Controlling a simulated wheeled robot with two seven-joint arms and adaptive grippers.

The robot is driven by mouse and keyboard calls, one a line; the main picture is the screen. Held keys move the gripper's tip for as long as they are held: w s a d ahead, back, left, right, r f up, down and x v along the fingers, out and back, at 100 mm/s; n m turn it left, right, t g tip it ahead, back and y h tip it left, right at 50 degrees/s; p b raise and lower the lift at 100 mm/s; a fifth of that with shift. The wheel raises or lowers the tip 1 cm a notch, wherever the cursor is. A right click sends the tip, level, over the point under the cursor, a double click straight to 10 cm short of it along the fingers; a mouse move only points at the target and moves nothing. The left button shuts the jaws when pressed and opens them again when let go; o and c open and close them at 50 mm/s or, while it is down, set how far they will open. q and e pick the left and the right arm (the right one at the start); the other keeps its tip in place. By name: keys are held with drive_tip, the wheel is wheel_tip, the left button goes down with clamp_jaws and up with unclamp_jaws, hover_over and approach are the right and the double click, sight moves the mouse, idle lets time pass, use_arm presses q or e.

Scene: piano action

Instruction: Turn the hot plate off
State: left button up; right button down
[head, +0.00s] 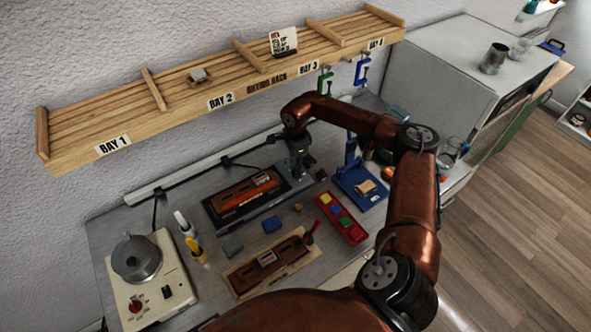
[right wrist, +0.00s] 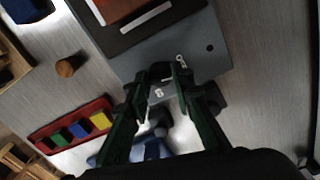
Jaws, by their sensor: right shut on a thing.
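My right gripper (head: 297,168) is at the right end of a flat grey unit (head: 289,187) that carries a dark panel with a red-brown wooden piece (head: 248,190). In the right wrist view, the gripper (right wrist: 160,90) is shut on a small dark part (right wrist: 160,72) at the grey unit's edge; the fingers largely hide it. A cream unit (head: 118,277) stands at the bench's front left, with a grey pot (head: 137,258) on top and a red knob (head: 136,306) and dark switch (head: 166,291) on its front. No label shows which unit is the hot plate. My left gripper is not in view.
A red tray (head: 352,232) with coloured blocks and a blue stand (head: 361,186) are right of the grey unit. A wooden rack (head: 100,120) overhangs the back.

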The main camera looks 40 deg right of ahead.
drive_tip(key=shift+n+b, duration=0.3)
drive_tip(key=shift+n, duration=0.9)
drive_tip(key=c, duration=1.7)
unclamp_jaws()
